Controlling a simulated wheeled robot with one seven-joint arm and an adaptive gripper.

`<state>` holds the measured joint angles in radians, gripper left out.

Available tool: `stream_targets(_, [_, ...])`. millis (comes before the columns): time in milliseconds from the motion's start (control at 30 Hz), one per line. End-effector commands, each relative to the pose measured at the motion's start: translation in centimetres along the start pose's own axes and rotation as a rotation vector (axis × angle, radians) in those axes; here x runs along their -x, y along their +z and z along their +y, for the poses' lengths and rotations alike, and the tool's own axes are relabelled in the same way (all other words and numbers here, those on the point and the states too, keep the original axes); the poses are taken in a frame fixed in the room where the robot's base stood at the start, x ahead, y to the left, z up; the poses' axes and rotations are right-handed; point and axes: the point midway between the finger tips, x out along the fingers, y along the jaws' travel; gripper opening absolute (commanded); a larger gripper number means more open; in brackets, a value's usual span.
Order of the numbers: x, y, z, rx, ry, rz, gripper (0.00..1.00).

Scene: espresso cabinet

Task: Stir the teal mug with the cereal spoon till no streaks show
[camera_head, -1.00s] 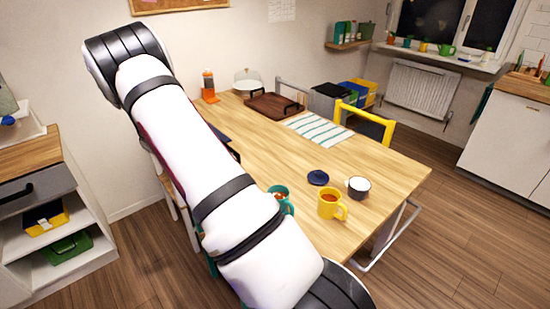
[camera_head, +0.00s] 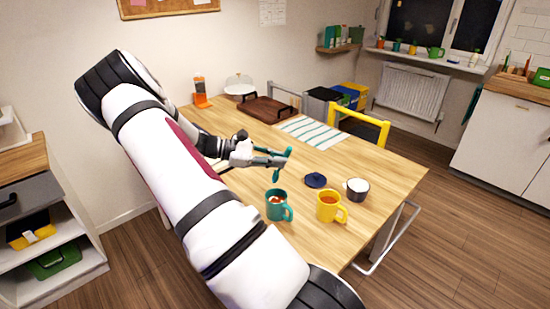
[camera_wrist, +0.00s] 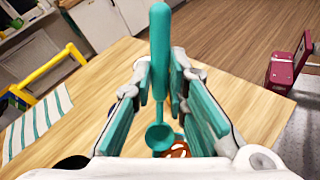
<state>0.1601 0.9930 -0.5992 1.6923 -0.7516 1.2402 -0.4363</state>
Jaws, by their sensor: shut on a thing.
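The teal mug (camera_head: 275,207) stands upright on the table, with brown liquid and pale streaks at its top. In the wrist view its streaked surface (camera_wrist: 178,151) shows partly, behind the spoon and a finger. My gripper (camera_head: 282,161) is shut on the teal cereal spoon (camera_wrist: 159,40). The spoon hangs with its handle up and its bowl (camera_wrist: 160,137) down. In the head view the spoon's lower end (camera_head: 276,178) is above and apart from the mug, near its far rim.
A yellow mug (camera_head: 326,210) of brown drink stands just right of the teal mug. Beyond are a dark blue lid (camera_head: 316,180) and a dark mug with pale contents (camera_head: 357,185). A striped cloth (camera_head: 315,133) and brown tray (camera_head: 266,109) lie farther back.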

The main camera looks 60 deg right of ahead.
Motion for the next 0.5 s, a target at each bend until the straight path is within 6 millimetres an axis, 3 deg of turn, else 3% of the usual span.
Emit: stream_targets(500, [-2.1, -1.6, -2.5, 0.001, -0.001, 0.001, 0.0])
